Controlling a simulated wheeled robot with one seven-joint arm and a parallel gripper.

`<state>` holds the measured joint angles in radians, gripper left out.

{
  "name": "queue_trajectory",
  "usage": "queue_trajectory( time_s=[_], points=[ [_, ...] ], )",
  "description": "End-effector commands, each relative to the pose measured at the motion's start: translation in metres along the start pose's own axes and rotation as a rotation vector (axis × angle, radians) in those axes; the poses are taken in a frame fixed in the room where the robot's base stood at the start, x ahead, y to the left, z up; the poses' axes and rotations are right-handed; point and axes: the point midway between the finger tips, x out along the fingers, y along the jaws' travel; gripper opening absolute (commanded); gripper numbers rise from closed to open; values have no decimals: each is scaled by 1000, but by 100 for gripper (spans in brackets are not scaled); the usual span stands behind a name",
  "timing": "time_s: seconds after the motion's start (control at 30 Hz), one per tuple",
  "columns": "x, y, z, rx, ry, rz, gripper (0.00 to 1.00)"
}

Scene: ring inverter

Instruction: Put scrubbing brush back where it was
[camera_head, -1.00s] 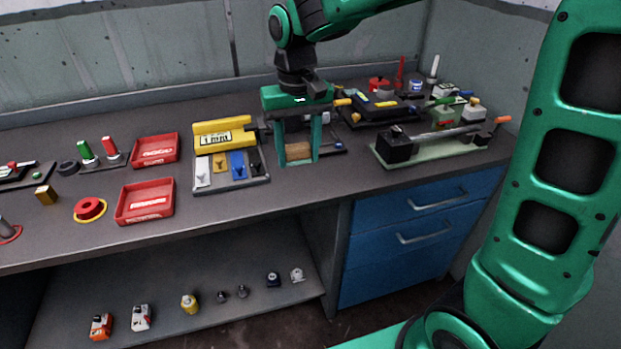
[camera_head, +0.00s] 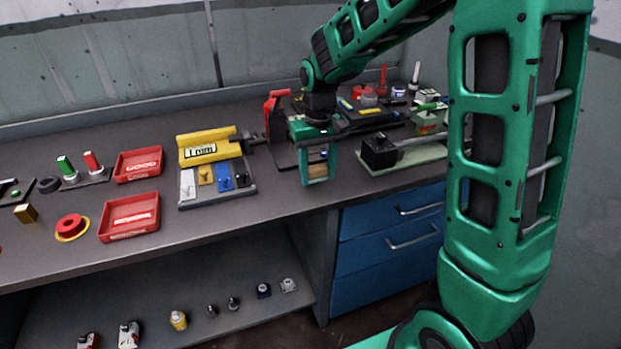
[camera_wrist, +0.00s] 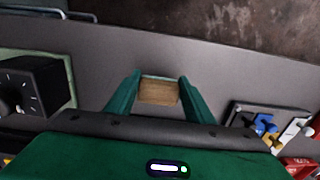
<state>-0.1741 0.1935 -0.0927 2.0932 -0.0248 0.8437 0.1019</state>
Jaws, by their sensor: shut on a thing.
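The scrubbing brush (camera_wrist: 159,93) shows as a light brown wooden block in the wrist view. My gripper (camera_wrist: 159,82) is shut on it, with a green finger on each side. In the head view, my gripper (camera_head: 318,178) points down near the front edge of the bench, left of the black block on the pale green plate. A bit of the brush (camera_head: 317,171) shows between the fingers there. Its bristles are hidden, and I cannot tell whether it touches the bench.
The yellow fixture (camera_head: 207,149) stands left of my gripper, with a red-handled tool (camera_head: 273,112) close behind. The black block (camera_head: 379,151) is close on the right. Red trays (camera_head: 130,218) lie further left. Blue drawers (camera_head: 390,240) are below the bench.

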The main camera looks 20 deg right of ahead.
Motion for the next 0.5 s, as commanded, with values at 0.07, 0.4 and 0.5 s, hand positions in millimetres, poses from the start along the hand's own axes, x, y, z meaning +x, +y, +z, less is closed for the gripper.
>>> queue_trajectory(
  time_s=[0.07,0.4,0.5],
  points=[
    [11,0,0,0,-3,0,27],
    [18,0,0,0,0,0,27],
    [19,0,0,0,0,0,57]
  ],
)
